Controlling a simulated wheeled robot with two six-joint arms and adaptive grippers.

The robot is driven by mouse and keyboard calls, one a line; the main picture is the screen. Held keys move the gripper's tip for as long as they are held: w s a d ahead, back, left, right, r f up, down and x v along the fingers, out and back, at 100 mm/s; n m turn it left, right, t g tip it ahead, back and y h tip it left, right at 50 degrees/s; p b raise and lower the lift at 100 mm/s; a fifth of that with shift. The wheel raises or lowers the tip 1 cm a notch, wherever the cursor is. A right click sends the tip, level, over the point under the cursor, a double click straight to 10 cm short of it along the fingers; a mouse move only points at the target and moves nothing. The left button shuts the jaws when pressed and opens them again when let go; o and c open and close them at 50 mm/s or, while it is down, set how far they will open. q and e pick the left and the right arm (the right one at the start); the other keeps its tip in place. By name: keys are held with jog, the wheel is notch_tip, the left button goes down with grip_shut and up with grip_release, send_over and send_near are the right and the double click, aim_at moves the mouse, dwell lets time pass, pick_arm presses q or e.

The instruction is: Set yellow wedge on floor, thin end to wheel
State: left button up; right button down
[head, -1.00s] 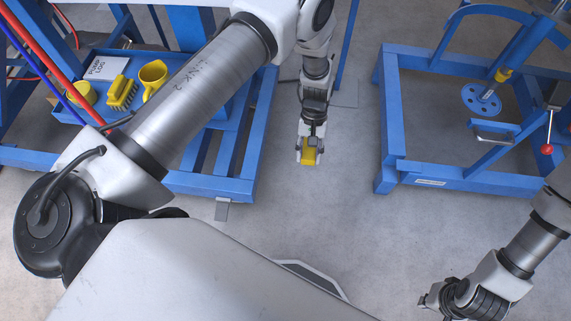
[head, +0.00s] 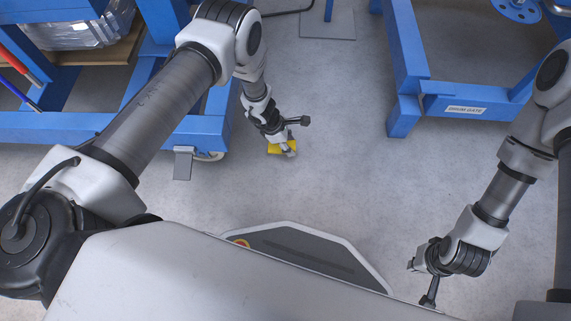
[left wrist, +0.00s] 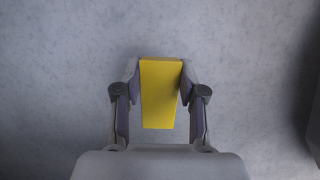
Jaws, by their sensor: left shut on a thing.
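The yellow wedge (head: 275,148) is between the fingers of my left gripper (head: 283,149), low over the bare floor. In the left wrist view, the wedge (left wrist: 160,92) is gripped on both sides by the left gripper's fingers (left wrist: 160,97). Whether it touches the floor I cannot tell. A caster wheel (head: 209,155) shows partly under the front corner of the blue frame, left of the wedge and apart from it. Which end of the wedge is thin is unclear. My right gripper (head: 420,270) hangs at the lower right, away from the wedge; its fingers are too small to read.
The blue frame (head: 100,128) stands at the left, with a grey foot plate (head: 183,163) beside the wheel. Another blue frame (head: 405,100) with a label stands at the right.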

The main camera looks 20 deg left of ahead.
aim_at(275, 147)
pick_arm(q)
notch_tip(275, 147, down, 9)
jog(key=b, duration=0.4)
jog(key=shift+r+b, duration=0.1)
jog(key=shift+b, duration=0.3)
jog(key=o, duration=1.2)
jog(key=shift+r, duration=0.1)
jog(key=shift+r+p, duration=0.35)
jog(key=p+v, duration=0.6)
jog(key=v, duration=0.5)
jog(key=shift+a+r, duration=0.15)
jog(key=shift+r, duration=0.1)
